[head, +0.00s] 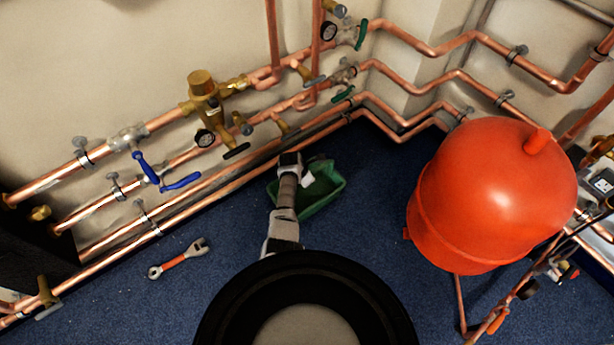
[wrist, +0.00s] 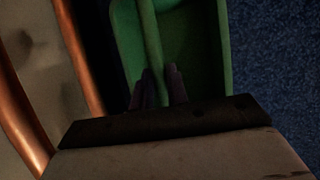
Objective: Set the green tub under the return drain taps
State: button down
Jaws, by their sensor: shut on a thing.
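The green tub (head: 329,190) is on or just above the blue carpet, close to the lowest copper pipes. I cannot tell whether it touches the floor. My gripper (head: 306,180) is at the tub's left side, partly hidden by my own wrist. In the wrist view, my gripper's dark fingers (wrist: 160,88) are shut on a green bar or edge of the tub (wrist: 222,50). Brass drain taps (head: 282,124) stick out from the pipes above and to the left of the tub, and a green-handled tap (head: 343,94) is above it.
A red tank (head: 490,195) stands to the right. A wrench with an orange handle (head: 178,259) lies on the carpet at left. Copper pipes (head: 185,198) run along the wall. Blue carpet (head: 370,240) is clear between tub and tank.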

jog(key=shift+r, duration=0.15)
jog(key=c, duration=1.4)
grip_release()
jog(key=shift+f, duration=0.2)
jog(key=shift+r, duration=0.1)
jog(key=shift+s+a+r+p, duration=0.1)
jog(key=shift+s+r+p, duration=0.05)
jog(key=shift+r+p, duration=0.4)
jog(key=p+v, duration=1.1)
jog(key=p, duration=0.3)
jog(key=shift+s+a+p, duration=0.1)
jog(key=shift+p, duration=0.3)
jog(key=shift+f, duration=0.1)
